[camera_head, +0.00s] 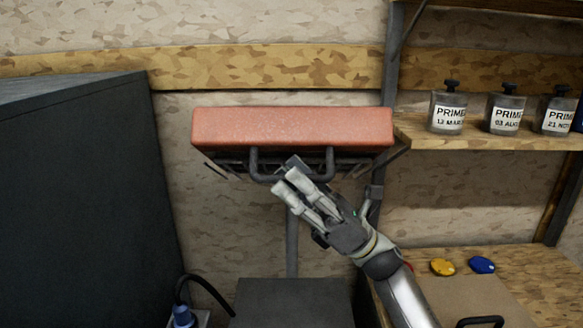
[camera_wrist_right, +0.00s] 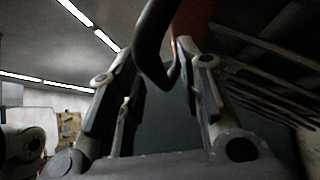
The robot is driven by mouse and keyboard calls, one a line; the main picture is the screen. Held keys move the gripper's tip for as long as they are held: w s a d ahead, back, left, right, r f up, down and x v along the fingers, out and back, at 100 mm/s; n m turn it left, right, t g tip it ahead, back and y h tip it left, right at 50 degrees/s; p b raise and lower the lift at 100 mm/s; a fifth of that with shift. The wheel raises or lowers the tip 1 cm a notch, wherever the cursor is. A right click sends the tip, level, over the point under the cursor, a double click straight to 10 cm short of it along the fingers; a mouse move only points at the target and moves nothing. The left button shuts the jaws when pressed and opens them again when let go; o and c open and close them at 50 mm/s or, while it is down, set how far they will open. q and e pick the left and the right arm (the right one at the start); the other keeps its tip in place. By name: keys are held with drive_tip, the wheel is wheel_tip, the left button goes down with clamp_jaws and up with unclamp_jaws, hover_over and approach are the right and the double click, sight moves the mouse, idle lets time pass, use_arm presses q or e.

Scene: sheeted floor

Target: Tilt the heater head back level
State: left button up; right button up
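The heater head (camera_head: 292,127) is a long orange-red box on a dark stand in the middle of the head view. A dark U-shaped handle (camera_head: 331,160) hangs below its front. My right gripper (camera_head: 288,176) reaches up from the lower right, its fingertips at the handle's lower bar. In the right wrist view the fingers (camera_wrist_right: 160,75) are spread apart, with the dark handle (camera_wrist_right: 150,40) between them at the tips. A gap shows between the bar and the right finger; contact with the left finger is unclear.
A large dark panel (camera_head: 85,190) stands at left. Primer cans (camera_head: 447,108) line a wooden shelf (camera_head: 490,133) at right. Yellow (camera_head: 442,267) and blue (camera_head: 481,265) items lie on a lower wooden surface. A dark block (camera_head: 290,302) is below the head.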

drive_tip(key=shift+a+r, duration=0.25)
drive_tip(key=shift+a, duration=0.05)
drive_tip(key=shift+c, duration=0.3)
clamp_jaws()
drive_tip(key=shift+r+t, duration=0.1)
drive_tip(key=shift+t, duration=0.2)
